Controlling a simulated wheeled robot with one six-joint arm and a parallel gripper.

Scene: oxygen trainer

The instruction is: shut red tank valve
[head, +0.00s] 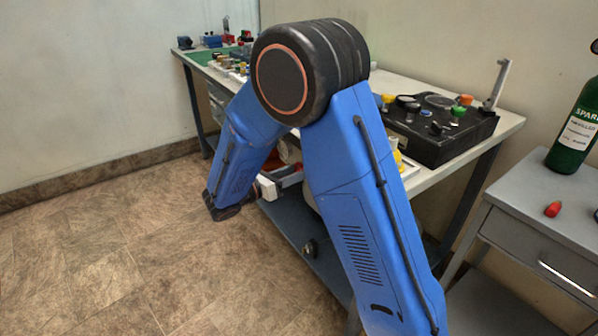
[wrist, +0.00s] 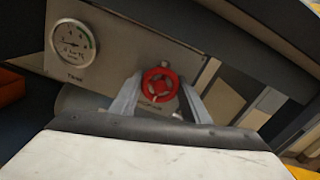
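In the wrist view, the red tank valve (wrist: 160,85) is a small spoked red wheel on a grey panel, with a partly hidden label below it. My gripper (wrist: 161,92) is in front of the panel with its two grey fingers apart, one on each side of the red wheel. I cannot tell whether the fingers touch the rim. In the head view, my blue arm reaches under the workbench, and the valve cannot be made out there.
A round gauge (wrist: 73,44) is left of the valve on the panel. A dark beam crosses above. The workbench (head: 420,183) carries a black box with coloured knobs (head: 440,140). A grey cabinet (head: 530,195) with a green bottle (head: 575,130) stands right. The floor at left is clear.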

